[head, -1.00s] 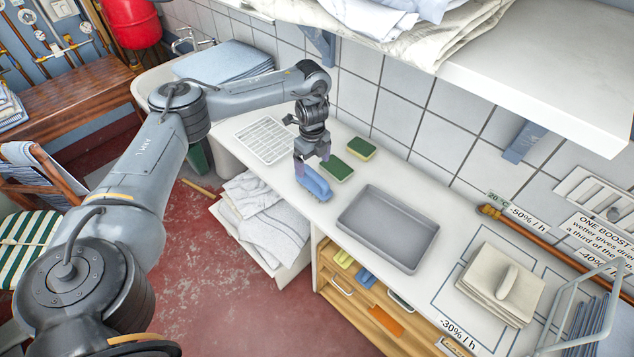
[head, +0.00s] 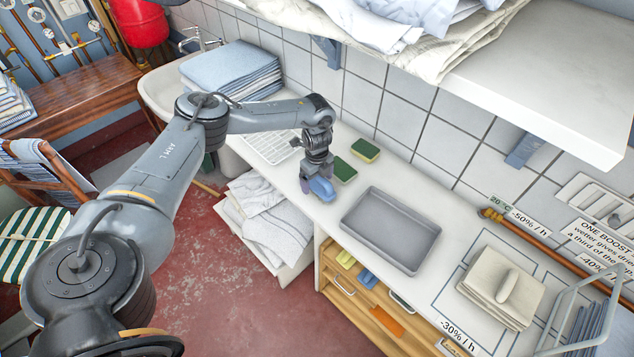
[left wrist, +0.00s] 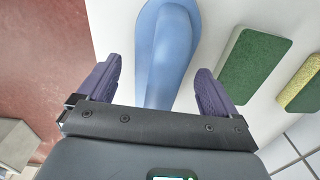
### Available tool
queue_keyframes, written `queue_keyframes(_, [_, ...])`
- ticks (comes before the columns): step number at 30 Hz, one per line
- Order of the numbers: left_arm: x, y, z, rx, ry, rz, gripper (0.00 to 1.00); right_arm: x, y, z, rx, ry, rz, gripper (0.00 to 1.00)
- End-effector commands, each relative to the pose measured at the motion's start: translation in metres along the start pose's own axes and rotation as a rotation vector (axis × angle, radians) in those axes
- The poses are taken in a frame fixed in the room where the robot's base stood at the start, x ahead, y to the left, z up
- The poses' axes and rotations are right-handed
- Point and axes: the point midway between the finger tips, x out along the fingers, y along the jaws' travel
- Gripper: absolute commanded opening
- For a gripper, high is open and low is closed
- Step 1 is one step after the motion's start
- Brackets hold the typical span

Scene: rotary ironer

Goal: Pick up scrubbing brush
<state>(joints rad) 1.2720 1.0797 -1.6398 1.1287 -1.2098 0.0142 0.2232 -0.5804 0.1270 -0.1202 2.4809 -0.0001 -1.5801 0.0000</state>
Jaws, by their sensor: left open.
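The blue scrubbing brush (head: 322,189) lies on the white counter (head: 408,180), left of the grey tray. My left gripper (head: 312,181) is low over the brush, its jaws pointing down. In the left wrist view, the blue brush (left wrist: 167,55) lies between the two spread purple fingers of the gripper (left wrist: 158,88). A gap shows between each finger and the brush. The gripper hides part of the brush in the head view. My right gripper is not in view.
Two green-and-yellow sponges (head: 343,170) (head: 365,151) lie just behind the brush. A grey tray (head: 436,229) stands to its right. A white drain rack (head: 262,146) lies to the left. An open drawer (head: 352,303) sits below the counter's front edge.

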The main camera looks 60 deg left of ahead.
Motion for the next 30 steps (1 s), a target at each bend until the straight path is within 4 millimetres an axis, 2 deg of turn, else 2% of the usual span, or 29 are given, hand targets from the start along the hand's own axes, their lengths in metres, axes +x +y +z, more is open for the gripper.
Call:
queue_keyframes(2, [0.0, 0.0, 0.0, 0.0, 0.0, 0.0, 0.93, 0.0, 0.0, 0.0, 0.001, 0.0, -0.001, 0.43])
queue_keyframes(3, [0.0, 0.0, 0.0, 0.0, 0.0, 0.0, 0.9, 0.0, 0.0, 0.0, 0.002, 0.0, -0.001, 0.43])
queue_keyframes(15, [0.0, 0.0, 0.0, 0.0, -0.001, 0.0, 0.29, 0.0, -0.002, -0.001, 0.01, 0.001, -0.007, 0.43])
queue_keyframes(25, [-0.003, 0.0, 0.0, -0.001, 0.0, 0.0, 0.28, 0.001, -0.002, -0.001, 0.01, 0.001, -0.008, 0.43])
queue_keyframes(30, [-0.013, -0.001, 0.0, -0.001, 0.0, -0.002, 0.28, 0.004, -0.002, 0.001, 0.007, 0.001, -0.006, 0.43])
